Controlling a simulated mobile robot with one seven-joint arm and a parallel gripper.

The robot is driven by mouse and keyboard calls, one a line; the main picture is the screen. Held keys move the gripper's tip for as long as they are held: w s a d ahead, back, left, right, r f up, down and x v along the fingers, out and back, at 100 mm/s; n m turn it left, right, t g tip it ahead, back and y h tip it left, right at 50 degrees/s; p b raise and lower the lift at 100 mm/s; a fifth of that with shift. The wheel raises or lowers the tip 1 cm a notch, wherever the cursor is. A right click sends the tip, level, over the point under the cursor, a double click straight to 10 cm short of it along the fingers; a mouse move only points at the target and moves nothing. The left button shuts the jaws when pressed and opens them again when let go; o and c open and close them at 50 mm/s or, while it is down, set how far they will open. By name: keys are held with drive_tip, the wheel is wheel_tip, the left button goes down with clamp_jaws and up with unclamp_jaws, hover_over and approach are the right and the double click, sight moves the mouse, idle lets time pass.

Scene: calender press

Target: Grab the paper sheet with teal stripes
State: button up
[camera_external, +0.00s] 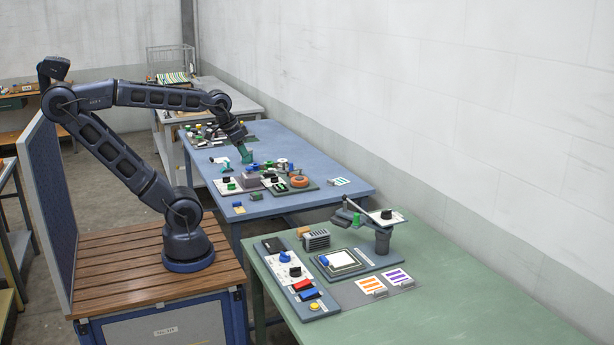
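A small white paper sheet with teal stripes (340,181) lies on the blue table (335,195) near its right end. My gripper (246,156) points down over the left part of the blue table, well to the left of and behind the sheet. Its end looks green and small, so I cannot tell whether its fingers are open or shut or whether it holds anything.
Parts, including an orange ring (300,181), stand between my gripper and the sheet. On the green table (480,300) are a sheet with orange stripes (369,285), one with purple stripes (397,277), a press-like device (382,238) and a control panel (301,285).

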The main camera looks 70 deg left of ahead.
drive_tip(key=shift+o, duration=0.6)
